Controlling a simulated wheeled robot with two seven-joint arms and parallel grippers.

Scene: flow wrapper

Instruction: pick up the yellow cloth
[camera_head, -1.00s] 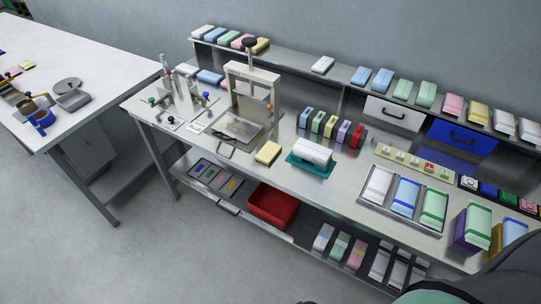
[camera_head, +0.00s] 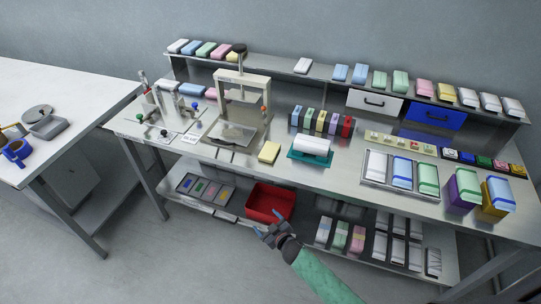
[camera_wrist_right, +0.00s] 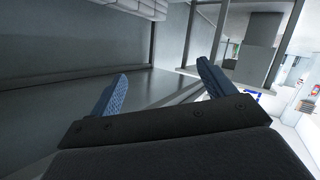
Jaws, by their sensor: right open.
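The yellow cloth (camera_head: 269,152) looks like a small folded block. It lies on the steel bench top near the front edge, left of the white roll on a green base (camera_head: 311,149). My right gripper (camera_head: 262,228) is in front of the bench, below and apart from the cloth, near the red bin. Its blue fingers (camera_wrist_right: 160,92) are spread with nothing between them in the right wrist view. The cloth does not show in the wrist view. My left gripper is not in view.
A press (camera_head: 240,105) stands left of the cloth. A red bin (camera_head: 270,200) sits on the lower shelf. A tray of folded packs (camera_head: 372,183) lies to the right. A white table (camera_head: 75,85) stands at left. The bench around the cloth is fairly clear.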

